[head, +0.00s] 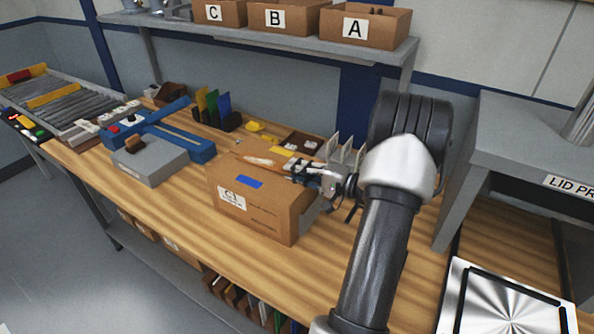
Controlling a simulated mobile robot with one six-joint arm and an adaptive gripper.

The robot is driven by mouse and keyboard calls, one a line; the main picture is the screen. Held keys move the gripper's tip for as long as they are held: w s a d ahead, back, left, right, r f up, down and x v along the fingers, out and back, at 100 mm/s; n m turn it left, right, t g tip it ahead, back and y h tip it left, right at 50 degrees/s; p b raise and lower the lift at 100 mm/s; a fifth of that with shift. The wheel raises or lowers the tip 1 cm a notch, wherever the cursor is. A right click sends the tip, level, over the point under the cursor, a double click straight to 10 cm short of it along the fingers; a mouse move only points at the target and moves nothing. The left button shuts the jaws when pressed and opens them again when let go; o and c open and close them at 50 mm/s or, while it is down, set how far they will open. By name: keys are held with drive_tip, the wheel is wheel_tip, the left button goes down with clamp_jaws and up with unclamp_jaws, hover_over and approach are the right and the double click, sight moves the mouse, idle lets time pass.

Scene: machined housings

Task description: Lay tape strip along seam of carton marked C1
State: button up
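The brown carton (268,218) with a white label reading C1 stands on the wooden workbench, near the middle of the head view. A short blue strip (250,182) lies on its top face, left of my gripper; it looks like tape. My gripper (296,170) is at the far right part of the carton's top, reaching in from the right. Its fingers are small and dark here, and I cannot tell whether they are open, hold anything or touch the carton. The seam is not clear at this size.
A grey box (150,163) and a blue fixture (190,143) stand left of the carton. Upright coloured plates (212,108) and small parts lie behind it. A shelf (250,35) with bins A, B and C hangs above. The bench's front strip is clear.

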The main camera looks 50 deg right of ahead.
drive_tip(key=shift+o, duration=1)
drive_tip(key=shift+f, duration=0.1)
drive_tip(key=shift+s, duration=0.2)
drive_tip(key=s+d+r, duration=0.1)
drive_tip(key=s, duration=1)
drive_tip(key=shift+s+r, duration=0.3)
drive_tip(key=shift+w+a, duration=0.1)
